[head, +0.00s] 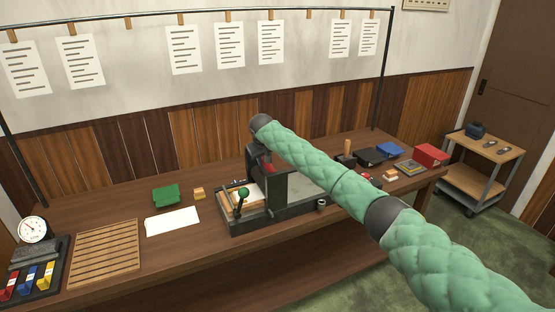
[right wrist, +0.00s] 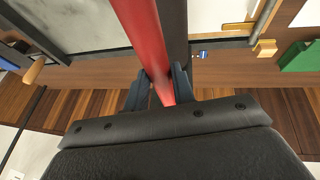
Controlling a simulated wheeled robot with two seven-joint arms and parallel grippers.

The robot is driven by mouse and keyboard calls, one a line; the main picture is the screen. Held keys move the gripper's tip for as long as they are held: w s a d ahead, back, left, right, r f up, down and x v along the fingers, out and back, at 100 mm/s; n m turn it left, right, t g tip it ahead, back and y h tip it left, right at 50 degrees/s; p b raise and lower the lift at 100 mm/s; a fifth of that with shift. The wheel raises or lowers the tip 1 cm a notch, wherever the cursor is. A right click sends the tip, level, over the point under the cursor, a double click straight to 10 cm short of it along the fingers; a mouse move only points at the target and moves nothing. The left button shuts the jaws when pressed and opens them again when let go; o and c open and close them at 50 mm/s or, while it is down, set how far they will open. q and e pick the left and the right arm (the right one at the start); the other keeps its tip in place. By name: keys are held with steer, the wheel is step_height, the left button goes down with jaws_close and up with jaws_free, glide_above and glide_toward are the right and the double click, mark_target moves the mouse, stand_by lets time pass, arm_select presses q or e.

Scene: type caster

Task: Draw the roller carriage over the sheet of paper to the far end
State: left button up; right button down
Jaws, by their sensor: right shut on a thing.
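The proofing press (head: 285,218) stands mid-table, a long dark frame with a grey bed (head: 312,186). Its roller carriage (head: 273,190), with dark upright side plates, stands over the bed left of its middle. A pale sheet of paper (head: 254,192) shows partly at the bed's left end, beside the carriage, which hides some of it. My right gripper (right wrist: 160,92) is shut on a red bar (right wrist: 137,25), whose red also shows at the carriage in the head view (head: 268,169). There the gripper's fingers are mostly hidden by my arm. My left gripper is out of view.
A green-knobbed lever (head: 242,193) rises at the press's left end. White paper (head: 172,221), a green block (head: 166,194) and a slatted rack (head: 105,252) lie left. A wooden-handled tool (head: 347,155), dark box (head: 371,157) and red box (head: 431,155) are right.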

steer(key=shift+s+a, duration=0.25)
steer(key=shift+a, duration=0.45)
steer(key=shift+s+a, duration=0.25)
steer(key=shift+a, duration=0.45)
steer(key=c, duration=1.4)
jaws_free()
steer(key=shift+c, duration=0.2)
steer(key=shift+o, duration=1.4)
steer(key=shift+a, duration=0.2)
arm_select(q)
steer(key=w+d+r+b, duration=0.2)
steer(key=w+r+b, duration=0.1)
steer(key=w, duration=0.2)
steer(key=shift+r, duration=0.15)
arm_select(e)
steer(key=v, duration=0.7)
steer(key=shift+s+r, duration=0.15)
steer(key=shift+r, duration=0.25)
